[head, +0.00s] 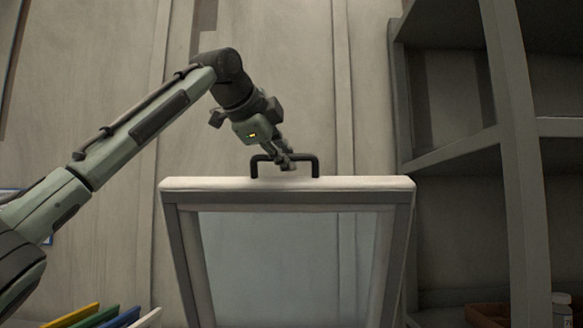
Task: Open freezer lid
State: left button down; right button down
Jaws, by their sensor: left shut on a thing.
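The freezer lid (350,184) is a pale frame around a clear, bluish pane. It stands raised and steeply tilted in the lower middle of the head view, with its white edge at the top. A black bar handle (316,166) sits on that top edge. My left gripper (288,164) reaches in from the left and is shut on the handle. The freezer's body is not in view, being below the frame. My right gripper is not in view.
A grey shelf unit (530,200) stands close on the right, with a brown box (487,316) and a pale jar (561,305) low in it. Several coloured upright items (100,318) are at lower left. A panelled wall (110,60) is behind.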

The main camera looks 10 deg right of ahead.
pick_arm(q)
jog(key=shift+w+d+r, duration=0.1)
jog(key=shift+r, duration=0.2)
jog(key=c, duration=1.5)
grip_release()
jog(key=shift+c, duration=0.2)
jog(key=shift+f, duration=0.1)
jog(key=v, duration=1.2)
jog(key=shift+f, duration=0.1)
